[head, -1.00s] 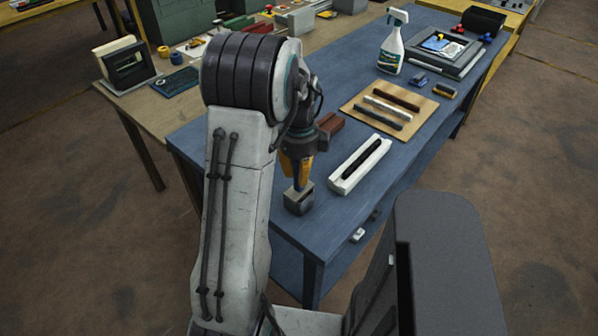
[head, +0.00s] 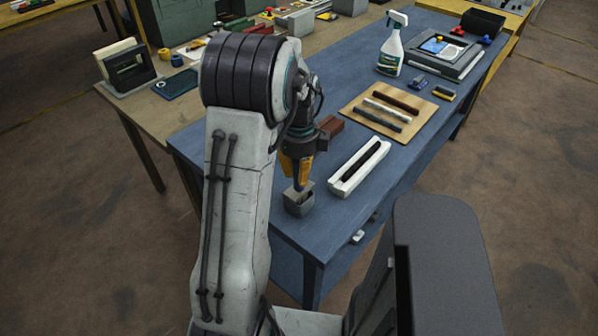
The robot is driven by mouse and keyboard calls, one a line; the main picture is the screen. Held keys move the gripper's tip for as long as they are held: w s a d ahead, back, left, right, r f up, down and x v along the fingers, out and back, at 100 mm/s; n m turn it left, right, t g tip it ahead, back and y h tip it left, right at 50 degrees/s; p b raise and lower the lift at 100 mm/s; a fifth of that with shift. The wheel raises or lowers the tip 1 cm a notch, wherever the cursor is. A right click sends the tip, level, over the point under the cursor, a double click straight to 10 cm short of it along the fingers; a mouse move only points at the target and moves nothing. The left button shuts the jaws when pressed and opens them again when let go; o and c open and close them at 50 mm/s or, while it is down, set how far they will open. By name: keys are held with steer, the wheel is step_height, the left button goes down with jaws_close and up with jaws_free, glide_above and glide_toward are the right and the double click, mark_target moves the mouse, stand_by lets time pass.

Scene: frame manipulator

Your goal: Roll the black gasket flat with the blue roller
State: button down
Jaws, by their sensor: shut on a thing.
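The black gasket (head: 361,160) lies along the groove of a long white channel block (head: 372,172) on the blue table. Its far and near ends both show between the white walls. My gripper (head: 299,181) points down left of the channel, at an open grey holder (head: 298,206) near the table's front edge. Its orange fingers are shut on a narrow, dark bluish thing that reaches into the holder. It looks like the blue roller, but its lower part is hidden. My gripper is clear of the gasket.
A wooden board (head: 405,130) with several strips lies behind the channel. A small blue object (head: 418,82) and a yellow-and-dark one (head: 444,93) lie beyond it. A spray bottle (head: 391,48) and a grey tray (head: 462,68) stand farther back. A dark red block (head: 331,125) sits behind my gripper.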

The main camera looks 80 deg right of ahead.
steer(key=shift+r+p, duration=2.2)
steer(key=shift+r, duration=0.75)
steer(key=shift+n, duration=0.3)
